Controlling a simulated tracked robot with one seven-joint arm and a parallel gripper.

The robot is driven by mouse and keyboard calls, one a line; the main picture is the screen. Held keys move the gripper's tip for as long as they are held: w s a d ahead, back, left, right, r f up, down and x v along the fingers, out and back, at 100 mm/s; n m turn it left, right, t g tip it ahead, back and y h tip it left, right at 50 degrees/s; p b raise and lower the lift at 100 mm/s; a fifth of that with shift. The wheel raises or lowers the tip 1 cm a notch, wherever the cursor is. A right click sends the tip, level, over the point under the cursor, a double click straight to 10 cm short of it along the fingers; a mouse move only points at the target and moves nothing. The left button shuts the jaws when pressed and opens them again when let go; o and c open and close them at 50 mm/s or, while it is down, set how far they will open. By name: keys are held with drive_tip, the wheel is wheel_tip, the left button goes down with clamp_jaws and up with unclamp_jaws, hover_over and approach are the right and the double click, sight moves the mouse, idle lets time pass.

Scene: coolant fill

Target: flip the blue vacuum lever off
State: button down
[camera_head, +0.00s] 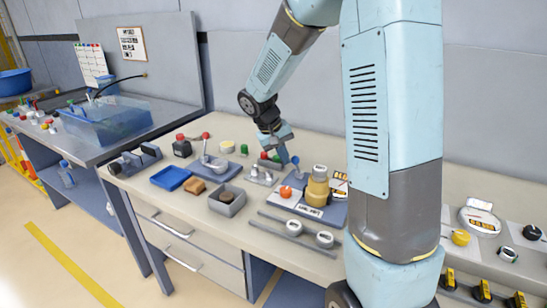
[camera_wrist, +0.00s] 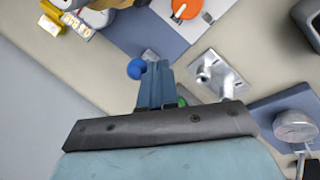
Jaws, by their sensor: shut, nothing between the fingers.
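The blue vacuum lever's round knob (camera_head: 295,160) stands up at the back of the blue-grey plate that carries the yellow-brown pump-like unit (camera_head: 317,188). In the wrist view the blue knob (camera_wrist: 136,69) lies just left of my fingertips. My gripper (camera_head: 284,148) is shut and empty, with its tips right by the knob. In the wrist view my gripper (camera_wrist: 154,68) covers most of the lever's surroundings. I cannot tell whether the fingers touch the knob.
An orange knob (camera_head: 286,191) sits on the same plate and also shows in the wrist view (camera_wrist: 186,8). A grey box (camera_head: 227,200) and blue tray (camera_head: 170,178) lie further left.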

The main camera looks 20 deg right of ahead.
drive_tip(key=shift+w+d+r, duration=0.2)
drive_tip(key=shift+d, duration=0.1)
idle(0.4)
